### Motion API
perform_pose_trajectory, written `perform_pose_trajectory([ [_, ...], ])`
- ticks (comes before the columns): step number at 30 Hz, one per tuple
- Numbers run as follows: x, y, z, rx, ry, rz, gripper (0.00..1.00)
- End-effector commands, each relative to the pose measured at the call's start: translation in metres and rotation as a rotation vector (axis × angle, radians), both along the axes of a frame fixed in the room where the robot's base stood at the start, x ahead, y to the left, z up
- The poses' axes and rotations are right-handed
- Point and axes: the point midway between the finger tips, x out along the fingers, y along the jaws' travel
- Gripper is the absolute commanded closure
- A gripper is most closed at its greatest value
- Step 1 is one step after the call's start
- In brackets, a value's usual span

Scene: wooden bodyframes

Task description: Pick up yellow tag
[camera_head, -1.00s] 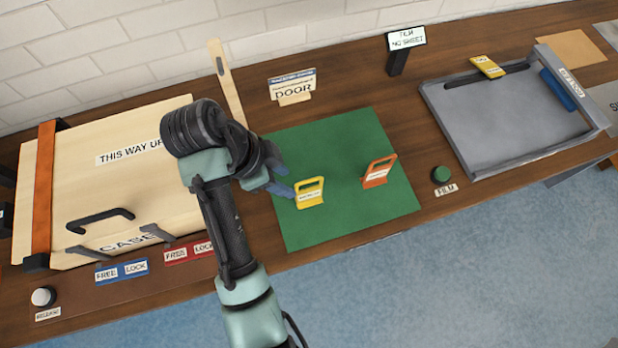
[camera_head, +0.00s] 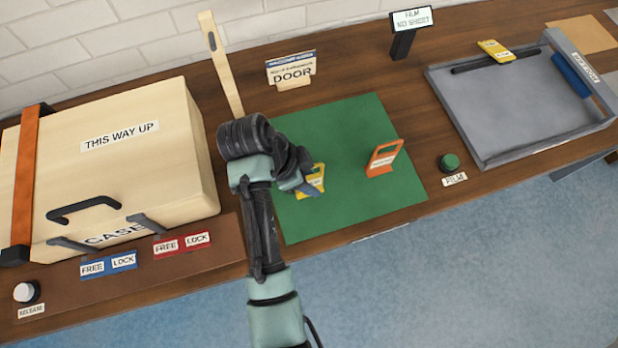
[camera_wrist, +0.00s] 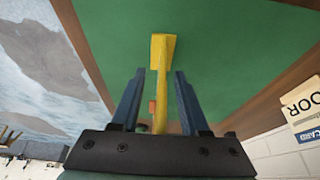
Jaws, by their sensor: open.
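The yellow tag (camera_head: 312,182) stands on the green mat (camera_head: 352,122), partly hidden by my gripper in the head view. In the wrist view the yellow tag (camera_wrist: 160,75) shows edge-on between my two blue fingers. My gripper (camera_wrist: 158,100) is open, with one finger on each side of the tag and a gap visible on both sides. In the head view my gripper (camera_head: 300,185) is at the tag's left side. An orange tag (camera_head: 383,158) stands to the right on the same mat.
A wooden case (camera_head: 110,190) stands at left. A DOOR sign (camera_head: 291,70) is behind the mat. A grey tray (camera_head: 490,130) with another yellow tag (camera_head: 495,50) on its back edge lies at right. A green FILM button (camera_head: 449,162) is near the front edge.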

Motion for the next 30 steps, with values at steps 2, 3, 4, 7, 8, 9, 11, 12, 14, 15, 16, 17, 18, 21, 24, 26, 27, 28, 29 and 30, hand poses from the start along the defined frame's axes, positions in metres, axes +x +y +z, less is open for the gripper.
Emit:
perform_pose_trajectory([
  [2,0.0004,-0.0011,-0.0029,0.000,-0.001,0.000,0.55],
  [3,0.0005,-0.0011,-0.0032,0.000,-0.001,-0.001,0.55],
  [4,0.0005,-0.0011,-0.0032,0.000,-0.001,-0.001,0.55],
  [7,0.0004,-0.0010,-0.0030,0.000,-0.001,-0.001,0.55],
  [8,0.0005,-0.0010,-0.0029,0.000,-0.001,-0.001,0.57],
  [9,0.0005,-0.0009,-0.0028,0.000,-0.001,-0.001,0.64],
  [11,0.0005,-0.0009,-0.0027,0.000,-0.001,-0.001,0.75],
  [12,0.0005,-0.0009,-0.0027,0.000,-0.001,-0.001,0.82],
  [14,0.0005,-0.0008,-0.0027,0.000,-0.001,-0.001,0.93],
  [15,0.0005,-0.0007,-0.0026,0.000,-0.001,0.000,1.00],
  [16,0.0004,-0.0007,-0.0026,0.000,-0.001,0.000,1.00],
  [17,0.0005,-0.0007,-0.0026,0.000,-0.001,0.000,1.00],
  [18,0.0005,-0.0007,-0.0026,0.000,-0.001,0.000,1.00],
  [21,0.0005,-0.0007,-0.0025,0.000,-0.001,0.000,1.00],
  [24,0.0006,-0.0007,-0.0023,0.001,-0.002,0.000,1.00],
  [26,0.0006,-0.0007,-0.0023,0.001,-0.002,0.000,1.00],
  [27,0.0006,-0.0007,-0.0023,0.001,-0.002,0.000,1.00],
  [28,0.0006,-0.0006,-0.0022,0.001,-0.002,0.000,1.00],
  [29,0.0008,-0.0007,-0.0017,0.001,-0.002,0.000,1.00],
  [30,0.0009,-0.0006,0.0000,0.001,-0.002,0.000,1.00],
])
